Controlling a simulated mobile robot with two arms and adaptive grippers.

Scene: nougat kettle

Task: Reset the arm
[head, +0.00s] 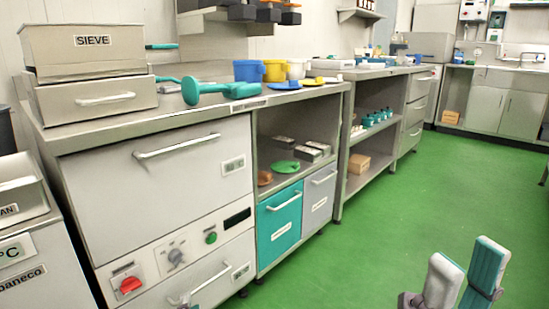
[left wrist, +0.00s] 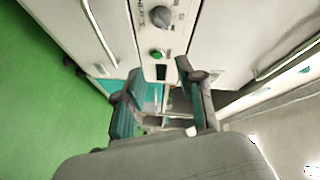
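My right gripper (head: 467,256) is at the bottom right of the head view, over the green floor. Its two fingers, one showing a grey side and one a teal pad, stand apart with nothing between them. My left gripper (left wrist: 159,72) shows in the left wrist view, with its fingers spread and empty. It points at the front of the grey cabinet (head: 150,180), whose knob (left wrist: 161,16) and green button (left wrist: 158,54) show beyond the fingertips. I cannot tell whether it touches the cabinet.
The counter carries a SIEVE box (head: 85,48), a teal tool (head: 218,91), a blue cup (head: 249,71) and a yellow cup (head: 275,71). A teal drawer (head: 280,228) and open shelves lie below. The green floor (head: 400,215) at the right is clear.

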